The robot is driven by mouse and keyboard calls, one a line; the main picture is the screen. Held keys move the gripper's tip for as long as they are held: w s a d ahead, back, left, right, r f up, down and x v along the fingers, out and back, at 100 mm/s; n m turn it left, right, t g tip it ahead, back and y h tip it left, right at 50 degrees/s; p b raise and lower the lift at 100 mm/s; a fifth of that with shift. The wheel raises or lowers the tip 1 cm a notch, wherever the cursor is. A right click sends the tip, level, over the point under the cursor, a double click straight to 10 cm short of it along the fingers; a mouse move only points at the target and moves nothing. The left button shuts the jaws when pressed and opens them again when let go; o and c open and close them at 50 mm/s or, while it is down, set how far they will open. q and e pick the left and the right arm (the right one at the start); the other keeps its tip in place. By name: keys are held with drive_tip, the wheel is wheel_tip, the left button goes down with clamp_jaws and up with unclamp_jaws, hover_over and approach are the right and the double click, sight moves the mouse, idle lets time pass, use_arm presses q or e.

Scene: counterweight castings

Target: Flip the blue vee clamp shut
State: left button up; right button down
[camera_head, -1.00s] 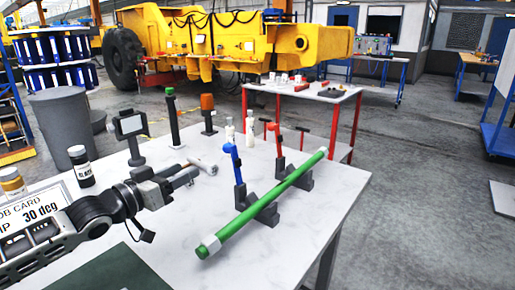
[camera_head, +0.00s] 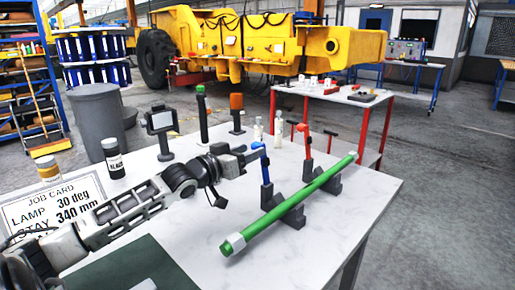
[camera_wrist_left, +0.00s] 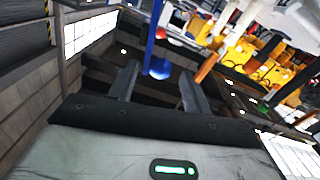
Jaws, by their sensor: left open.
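The blue vee clamp (camera_head: 265,169) stands upright and open beside its dark vee block (camera_head: 291,218) on the white table. A green bar (camera_head: 290,203) lies slanted across this block and the one behind it. My right gripper is in neither view.
A red clamp arm (camera_head: 304,139) stands upright behind the blue one. A lamp (camera_head: 160,123), a green-topped post (camera_head: 201,110), an orange-topped post (camera_head: 237,105) and small bottles (camera_head: 278,128) stand farther back. A job card (camera_head: 55,210) is at left. The table's right front is clear.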

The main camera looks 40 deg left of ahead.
use_arm(q)
drive_tip(key=shift+w+d, duration=0.2)
drive_tip(key=shift+w, duration=1.8)
drive_tip(key=shift+c, duration=0.3)
clamp_jaws()
